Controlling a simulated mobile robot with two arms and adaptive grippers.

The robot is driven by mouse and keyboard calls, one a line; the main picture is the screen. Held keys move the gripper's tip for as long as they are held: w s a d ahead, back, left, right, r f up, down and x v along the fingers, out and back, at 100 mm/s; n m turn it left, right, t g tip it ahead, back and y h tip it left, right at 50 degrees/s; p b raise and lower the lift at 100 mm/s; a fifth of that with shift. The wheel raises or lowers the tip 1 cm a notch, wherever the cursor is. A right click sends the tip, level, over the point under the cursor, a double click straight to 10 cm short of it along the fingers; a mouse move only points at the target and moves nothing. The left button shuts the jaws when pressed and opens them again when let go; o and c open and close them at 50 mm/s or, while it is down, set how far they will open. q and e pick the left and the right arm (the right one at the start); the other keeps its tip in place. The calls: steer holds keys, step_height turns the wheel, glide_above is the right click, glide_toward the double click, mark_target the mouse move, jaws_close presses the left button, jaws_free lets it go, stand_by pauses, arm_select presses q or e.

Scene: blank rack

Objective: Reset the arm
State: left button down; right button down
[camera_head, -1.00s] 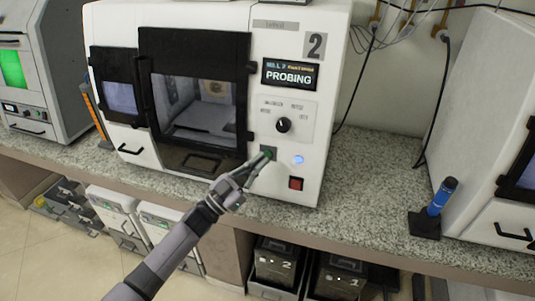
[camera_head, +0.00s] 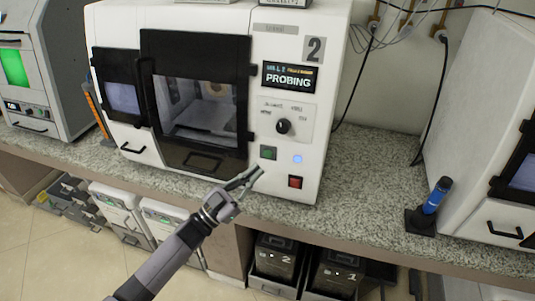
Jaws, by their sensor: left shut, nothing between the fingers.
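My left arm comes in from the lower left. Its left gripper (camera_head: 252,176) is shut with nothing in it. It hangs just in front of the white machine marked 2 (camera_head: 314,180), a little below the green button (camera_head: 268,153) and apart from it. The red switch (camera_head: 295,182) is to the right of the fingertips, and a lit bluish button (camera_head: 297,159) is above that. The machine's screen (camera_head: 290,77) reads PROBING. Its dark-framed door (camera_head: 196,159) is closed. My right gripper is not in view.
The machine stands on a speckled counter (camera_head: 371,180). A machine with a green screen (camera_head: 14,69) is at the left. Dark numbered boxes (camera_head: 338,273) sit below the counter.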

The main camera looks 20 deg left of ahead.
arm_select(q)
steer(key=s+a+f+n+g+y, duration=0.1)
steer(key=a+f+n+y, duration=0.2)
steer(key=f, duration=0.7)
steer(key=a+f+n+y, duration=0.15)
steer(key=f+y, duration=0.35)
steer(key=f, duration=0.5)
steer(key=s+a+f+n+g+y, duration=0.15)
steer(key=s+f, duration=0.25)
steer(key=f, duration=0.4)
steer(key=s+a+f+n+g+y, duration=0.1)
steer(key=s+f+g+y, duration=0.3)
steer(key=f, duration=0.5)
steer(key=s+f+g, duration=0.3)
steer(key=s+f, duration=0.5)
steer(key=s, duration=0.2)
steer(key=s+f+g, duration=0.2)
steer(key=s+f, duration=0.5)
steer(key=s, duration=0.4)
steer(key=s+f+g, duration=0.2)
steer(key=s, duration=0.7)
steer(key=s+d+f+g+y, duration=0.1)
steer(key=s+f+g, duration=0.2)
steer(key=s, duration=0.7)
steer(key=shift+d+f+n, duration=0.2)
steer(key=shift+f+n, duration=0.1)
steer(key=shift+f, duration=0.05)
steer(key=shift+w+g, duration=0.15)
steer(key=shift+g, duration=0.1)
